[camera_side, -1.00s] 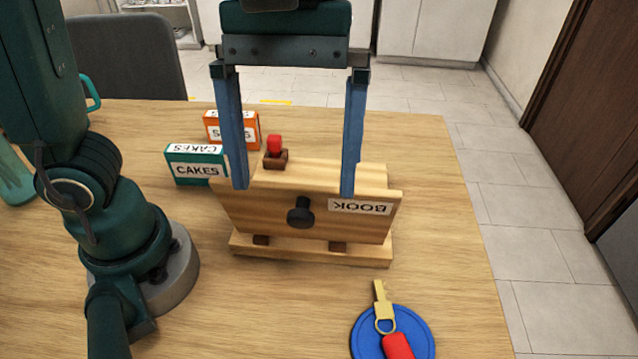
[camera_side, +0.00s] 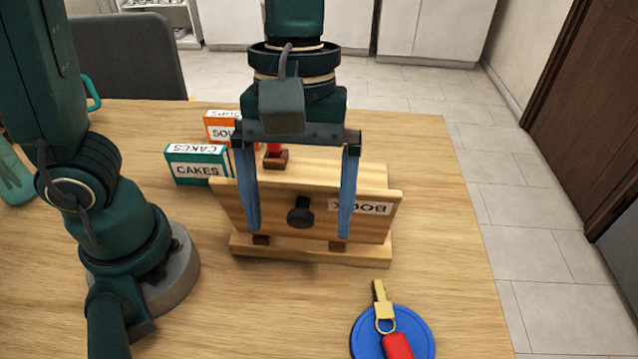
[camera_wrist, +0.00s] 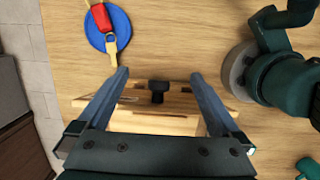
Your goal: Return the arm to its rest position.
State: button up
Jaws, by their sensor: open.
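My gripper (camera_side: 295,232) is open, its two blue fingers spread wide and pointing down in front of the wooden board with the black knob (camera_side: 300,212). The board carries a label reading BOOK (camera_side: 372,208), upside down and partly covered by the right finger. Nothing is held between the fingers. In the wrist view the open gripper (camera_wrist: 160,80) shows with the black knob (camera_wrist: 158,88) between its fingertips. I cannot tell whether the fingers touch the board.
A teal CAKES box (camera_side: 196,166) and an orange box (camera_side: 220,126) stand left behind the board. A small red-topped brown piece (camera_side: 275,158) is partly hidden by my gripper. A blue disc (camera_side: 420,322) with a key (camera_side: 383,304) lies front right. The right table side is clear.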

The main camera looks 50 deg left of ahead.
dwell(0.5)
notch_tip(320, 180, up, 7)
notch_tip(320, 180, down, 9)
jog(key=shift+a, duration=0.15)
jog(key=shift+w+a, duration=0.15)
jog(key=shift+w, duration=0.15)
jog(key=shift+w+a+r, duration=0.15)
jog(key=shift+w+a, duration=0.15)
dwell(0.6)
jog(key=shift+s+d, duration=0.3)
jog(key=shift+s, duration=0.05)
jog(key=shift+s+d, duration=0.15)
jog(key=shift+d, duration=0.1)
jog(key=shift+s+d+r, duration=0.1)
jog(key=shift+r, duration=0.95)
jog(key=shift+s+d+r, duration=0.1)
jog(key=shift+r, duration=0.9)
